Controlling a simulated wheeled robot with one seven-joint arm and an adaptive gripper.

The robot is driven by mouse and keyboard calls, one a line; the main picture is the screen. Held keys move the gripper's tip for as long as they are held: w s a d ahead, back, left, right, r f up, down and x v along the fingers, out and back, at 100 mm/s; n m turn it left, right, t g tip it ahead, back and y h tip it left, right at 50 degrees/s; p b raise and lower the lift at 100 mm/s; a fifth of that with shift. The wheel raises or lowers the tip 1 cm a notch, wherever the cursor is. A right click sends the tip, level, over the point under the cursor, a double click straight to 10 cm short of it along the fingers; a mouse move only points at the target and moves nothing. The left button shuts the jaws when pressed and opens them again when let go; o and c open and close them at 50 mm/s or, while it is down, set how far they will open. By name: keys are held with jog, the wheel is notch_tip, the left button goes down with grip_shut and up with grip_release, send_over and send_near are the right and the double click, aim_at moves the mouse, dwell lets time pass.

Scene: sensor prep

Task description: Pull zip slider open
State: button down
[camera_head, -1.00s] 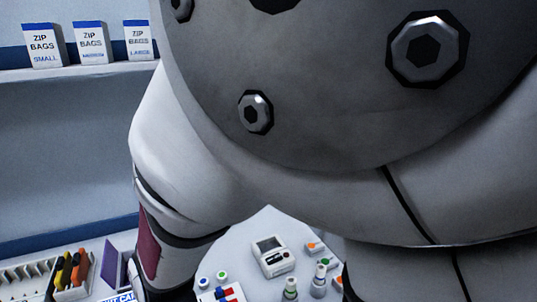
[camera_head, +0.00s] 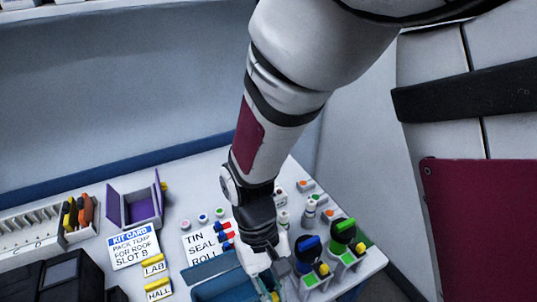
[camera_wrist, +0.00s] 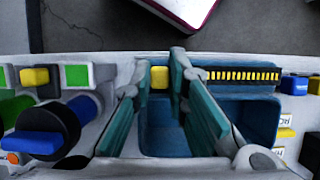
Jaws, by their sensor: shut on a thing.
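My gripper (camera_wrist: 160,75) shows in the wrist view with its two teal-padded fingers on either side of a small yellow zip slider (camera_wrist: 160,79), shut on it. The slider sits at the edge of a blue open-topped case (camera_wrist: 162,133). To its right, a black-and-yellow zip strip (camera_wrist: 240,75) runs along the same edge. In the head view my gripper (camera_head: 265,282) reaches down to the blue case (camera_head: 222,288) at the front of the table, and its fingertips are partly hidden.
Round blue (camera_head: 308,247) and green (camera_head: 343,231) knobbed fixtures stand close to the right of my gripper. A kit card (camera_head: 131,246), a purple holder (camera_head: 134,208) and yellow LAB and HALL tags (camera_head: 158,290) lie to the left. Small bottles stand behind my arm.

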jog(key=shift+w+d, duration=0.2)
jog(key=shift+d, duration=0.15)
jog(key=c, duration=1.6)
grip_release()
jog(key=shift+d, duration=0.1)
jog(key=shift+o, duration=0.2)
jog(key=shift+r, duration=0.1)
jog(key=shift+w+a+r, duration=0.2)
jog(key=shift+r, duration=0.05)
jog(key=v, duration=1.1)
jog(key=shift+d+r, duration=0.1)
jog(key=shift+r, duration=0.1)
